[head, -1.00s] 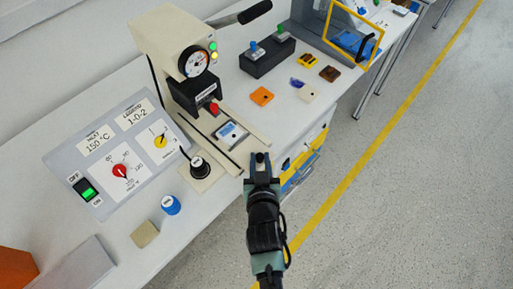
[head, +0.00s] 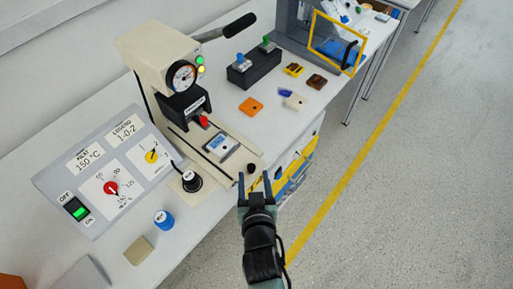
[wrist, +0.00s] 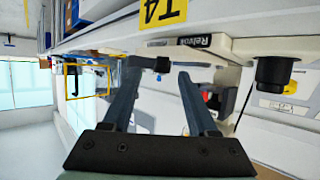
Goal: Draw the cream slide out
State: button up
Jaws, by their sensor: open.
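The cream slide (head: 240,172) lies in the base of the cream press, with a metal-framed blue-and-white plate (head: 221,145) on it. A dark knob (head: 251,168) stands at the slide's front end. My gripper (head: 254,177) is open and empty at this front end, its two fingers to either side of the knob in the head view. I cannot tell whether they touch it. In the wrist view, a dark knob-like part (wrist: 150,63) shows by the fingertips of my gripper (wrist: 158,70).
A black knob (head: 191,181) stands on the cream base, left of the slide. The control panel (head: 107,174), a blue cylinder (head: 163,219) and a tan block (head: 138,250) are further left. Small orange, yellow and brown pieces lie behind right. Open floor is on the right.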

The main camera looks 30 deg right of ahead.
jog(key=v, duration=1)
jog(key=w+a+r+n+t, duration=0.1)
jog(key=w+r+t, duration=0.45)
jog(key=r, duration=0.95)
jog(key=w+a+r+n+t, duration=0.1)
jog(key=w+r+t, duration=0.1)
jog(key=w+r, duration=0.95)
jog(key=s+a+r+n+t+y, duration=0.1)
jog(key=s+a+r+t+y, duration=0.1)
jog(key=r, duration=1)
jog(key=s+a+r+n+t+y+p, duration=0.1)
jog(key=s+a+r+t, duration=0.2)
jog(key=r, duration=0.9)
jog(key=s+a+r+n+t+y+p, duration=0.1)
jog(key=s+a+r, duration=0.4)
jog(key=r, duration=0.7)
jog(key=shift+s+a+t+y, duration=0.3)
jog(key=shift+s+t+y, duration=0.45)
jog(key=shift+t+y, duration=0.1)
jog(key=shift+f, duration=0.1)
